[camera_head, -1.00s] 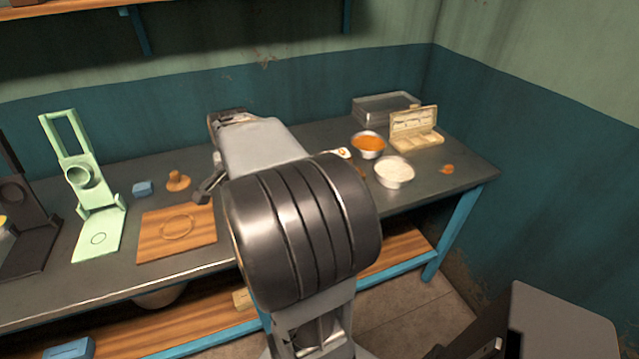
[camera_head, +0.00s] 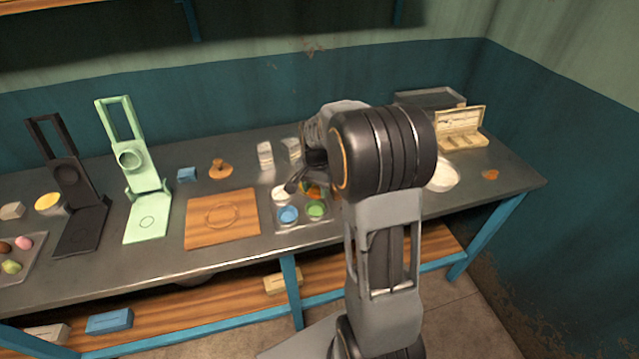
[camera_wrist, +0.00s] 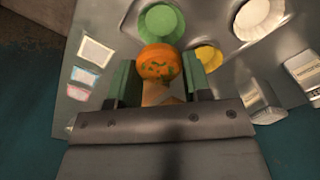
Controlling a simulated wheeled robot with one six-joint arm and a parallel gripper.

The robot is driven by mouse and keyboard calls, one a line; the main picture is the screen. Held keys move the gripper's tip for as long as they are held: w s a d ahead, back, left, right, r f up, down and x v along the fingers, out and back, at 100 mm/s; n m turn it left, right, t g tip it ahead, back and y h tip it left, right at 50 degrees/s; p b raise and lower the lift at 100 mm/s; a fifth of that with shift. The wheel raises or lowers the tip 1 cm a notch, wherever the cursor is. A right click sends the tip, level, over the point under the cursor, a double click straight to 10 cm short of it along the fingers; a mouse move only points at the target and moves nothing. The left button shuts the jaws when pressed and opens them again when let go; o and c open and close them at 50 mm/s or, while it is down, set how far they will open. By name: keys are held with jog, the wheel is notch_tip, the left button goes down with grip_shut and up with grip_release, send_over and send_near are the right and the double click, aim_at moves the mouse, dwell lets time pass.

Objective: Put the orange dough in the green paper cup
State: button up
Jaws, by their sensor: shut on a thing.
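The orange dough (camera_wrist: 158,62), a round ball with green specks, is between the two fingers of my gripper (camera_wrist: 160,82) in the wrist view. My gripper is shut on it. The green paper cup (camera_wrist: 161,22) lies just beyond the dough in that view, and the dough overlaps its near edge; I cannot tell the height between them. In the head view the green cup (camera_head: 316,209) sits at the front right of a small tray (camera_head: 301,225). My arm hides most of my gripper there.
A blue cup (camera_head: 287,215) and a white cup (camera_head: 280,193) share the tray; a yellow cup (camera_wrist: 208,58) shows in the wrist view. Two pale containers (camera_head: 265,155) stand behind the tray. A wooden board (camera_head: 222,219) is left of it, and a white bowl (camera_head: 442,177) is right.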

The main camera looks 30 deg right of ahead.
aim_at(316, 210)
jog(key=shift+f+b, duration=2.1)
jog(key=shift+f, duration=0.8)
jog(key=o, duration=1)
jog(key=shift+r, duration=0.1)
notch_tip(316, 210, up, 14)
jog(key=shift+f, duration=0.15)
jog(key=shift+w+n, duration=0.1)
jog(key=shift+n, duration=0.2)
jog(key=f+n, duration=0.1)
jog(key=s, duration=0.1)
jog(key=f+n, duration=0.1)
jog(key=shift+s+a+f+n, duration=0.3)
jog(key=shift+a+f, duration=0.05)
jog(key=s+a+n+t, duration=0.1)
jog(key=s+a+n, duration=0.1)
jog(key=s, duration=0.3)
jog(key=s+a+n+t, duration=0.1)
jog(key=s+a+n, duration=0.2)
jog(key=s+a, duration=0.1)
jog(key=s+a+n+t, duration=0.1)
jog(key=s+a+n, duration=0.1)
jog(key=s, duration=0.3)
jog(key=shift+s+a+r+n+t, duration=0.1)
jog(key=shift+s+a+n+t, duration=0.25)
jog(key=shift+a, duration=0.2)
